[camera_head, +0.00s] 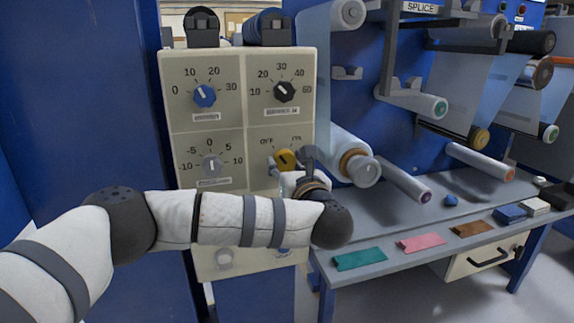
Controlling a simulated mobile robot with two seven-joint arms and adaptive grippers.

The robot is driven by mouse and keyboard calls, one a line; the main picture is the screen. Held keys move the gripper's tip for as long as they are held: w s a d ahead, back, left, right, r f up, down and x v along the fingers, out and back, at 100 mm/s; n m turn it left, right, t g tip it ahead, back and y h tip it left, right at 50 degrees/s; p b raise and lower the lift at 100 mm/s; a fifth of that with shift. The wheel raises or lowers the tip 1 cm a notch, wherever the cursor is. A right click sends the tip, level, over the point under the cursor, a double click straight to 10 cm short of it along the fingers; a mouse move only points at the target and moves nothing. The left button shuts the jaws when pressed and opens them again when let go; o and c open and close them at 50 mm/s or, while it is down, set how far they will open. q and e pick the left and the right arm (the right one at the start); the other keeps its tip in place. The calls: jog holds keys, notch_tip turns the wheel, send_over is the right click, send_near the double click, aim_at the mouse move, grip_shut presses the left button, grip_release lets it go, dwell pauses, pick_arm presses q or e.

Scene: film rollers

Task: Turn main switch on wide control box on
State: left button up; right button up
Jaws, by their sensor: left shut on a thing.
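The wide control box (180,128) is a cream panel on the left of the head view. Its upper row has a blue knob (204,96) and a black knob (285,91). Below are a grey knob (212,166) and the yellow main switch (286,159), which has OFF printed at its upper left and a partly hidden label at its upper right. My left gripper (288,166) is at the yellow switch, with its fingers on either side, shut on it. My left wrist and forearm hide part of the lower panel. My right gripper is not in view.
A grey table (380,275) stands to the right, with green (360,258), pink (422,242) and brown (472,229) pieces along its front. Film rollers (355,165) stick out close to the right of the box. A drawer (485,256) hangs under the table.

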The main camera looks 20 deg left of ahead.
pick_arm(q)
jog(key=shift+m, duration=0.3)
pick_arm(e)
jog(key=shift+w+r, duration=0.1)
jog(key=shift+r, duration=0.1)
pick_arm(q)
jog(key=shift+r+m+p, duration=0.15)
jog(key=shift+m+p, duration=0.45)
jog(key=shift+m, duration=0.4)
jog(key=m+p, duration=0.1)
jog(key=m, duration=0.3)
jog(key=shift+p, duration=0.35)
jog(key=m+p, duration=0.1)
jog(key=m, duration=0.3)
jog(key=shift+m, duration=0.3)
jog(key=shift+m+p, duration=0.35)
jog(key=shift+m, duration=0.85)
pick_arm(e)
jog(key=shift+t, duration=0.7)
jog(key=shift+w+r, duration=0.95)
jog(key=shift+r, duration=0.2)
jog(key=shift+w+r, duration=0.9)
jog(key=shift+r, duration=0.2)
pick_arm(q)
jog(key=shift+f, duration=0.2)
jog(key=o, duration=1.1)
jog(key=shift+o, duration=0.2)
